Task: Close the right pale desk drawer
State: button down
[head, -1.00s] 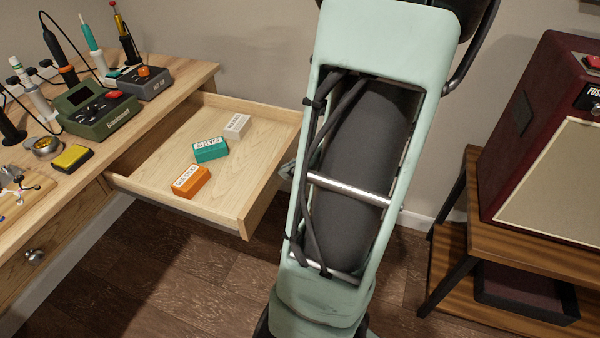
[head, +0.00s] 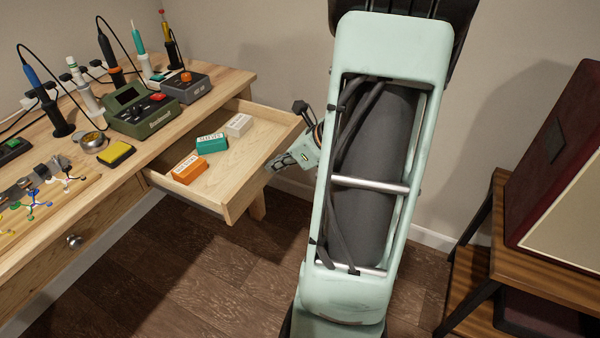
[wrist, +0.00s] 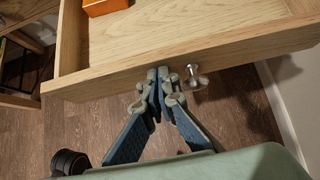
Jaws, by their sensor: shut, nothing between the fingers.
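The right pale desk drawer (head: 255,143) is partly open, sticking out from the desk toward the right in the head view. Its pale front panel (wrist: 230,57) crosses the wrist view, with a metal knob (wrist: 195,80) on its outer face. My gripper (wrist: 163,78) is shut and empty, its fingertips at the panel's outer face just left of the knob. They appear to touch the panel. In the head view my gripper (head: 283,163) is outside the drawer front, partly hidden by my arm. The knob is hidden there.
An orange box (head: 189,168), a teal box (head: 212,145) and a pale box (head: 239,125) lie in the drawer. The wooden desk (head: 120,175) carries soldering tools. A wooden stand (head: 500,235) with a maroon case is at right. The floor below the drawer is clear.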

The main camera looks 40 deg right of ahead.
jog(key=p, duration=0.4)
send_over(206, 155)
jog(key=shift+a, duration=0.1)
